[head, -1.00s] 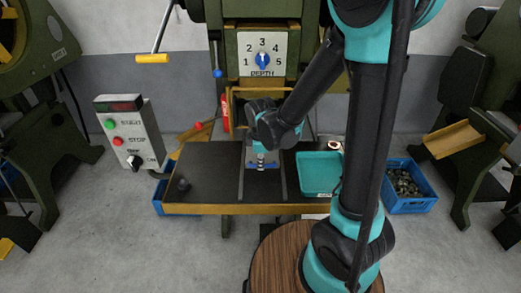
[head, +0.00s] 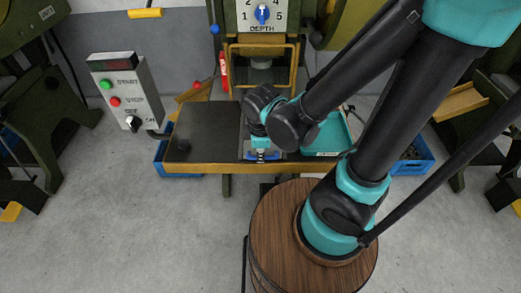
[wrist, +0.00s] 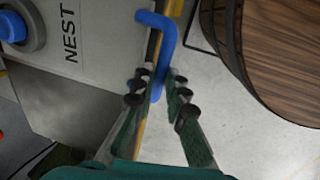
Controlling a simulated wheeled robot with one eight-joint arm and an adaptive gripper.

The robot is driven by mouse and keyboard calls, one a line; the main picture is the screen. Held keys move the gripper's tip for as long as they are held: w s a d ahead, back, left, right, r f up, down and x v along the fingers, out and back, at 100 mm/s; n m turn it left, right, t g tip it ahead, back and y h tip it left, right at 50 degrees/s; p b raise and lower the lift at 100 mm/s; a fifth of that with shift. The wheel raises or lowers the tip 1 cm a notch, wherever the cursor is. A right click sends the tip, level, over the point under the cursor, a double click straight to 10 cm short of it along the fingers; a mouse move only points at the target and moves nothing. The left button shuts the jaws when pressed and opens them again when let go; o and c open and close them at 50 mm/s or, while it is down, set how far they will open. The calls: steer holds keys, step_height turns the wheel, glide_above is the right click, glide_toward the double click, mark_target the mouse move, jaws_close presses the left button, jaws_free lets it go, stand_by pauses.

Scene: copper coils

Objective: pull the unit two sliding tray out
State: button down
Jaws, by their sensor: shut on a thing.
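The sliding tray (wrist: 85,85) is a grey plate marked NEST, with a round blue and grey nest (wrist: 14,28) on it. It lies in the middle of the press table, near the front edge. Its bent blue handle (wrist: 166,30) reaches across the table's yellow edge in the wrist view. My gripper (wrist: 157,82) is shut on the handle, with a finger on either side. In the head view my gripper (head: 261,152) is at the table's front edge, and my arm hides part of the tray.
The dark press table (head: 205,142) has a yellow front rim. A teal bin (head: 336,138) stands on its right. A control box (head: 120,92) stands at the left, and a blue crate (head: 412,166) at the right. My round wooden base top is close in front.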

steer(key=c, duration=1.5)
jaws_free()
steer(key=shift+c, duration=0.2)
steer(key=shift+r, duration=0.15)
step_height(320, 180, up, 12)
steer(key=s, duration=0.2)
steer(key=shift+f, duration=0.2)
steer(key=w+d+f+m, duration=0.2)
steer(key=d+m, duration=0.3)
steer(key=d, duration=0.1)
steer(key=w+d+f+m+t, duration=0.1)
steer(key=w+d+f+m, duration=0.1)
steer(key=d+m, duration=0.4)
steer(key=w+d+f+m, duration=0.3)
steer(key=d+f+m, duration=0.1)
steer(key=d+m, duration=0.2)
steer(key=shift+f+t, duration=0.1)
steer(key=shift+t, duration=0.3)
steer(key=shift+d+f+m, duration=0.15)
steer(key=shift+d+m, duration=0.4)
steer(key=shift+m, duration=0.05)
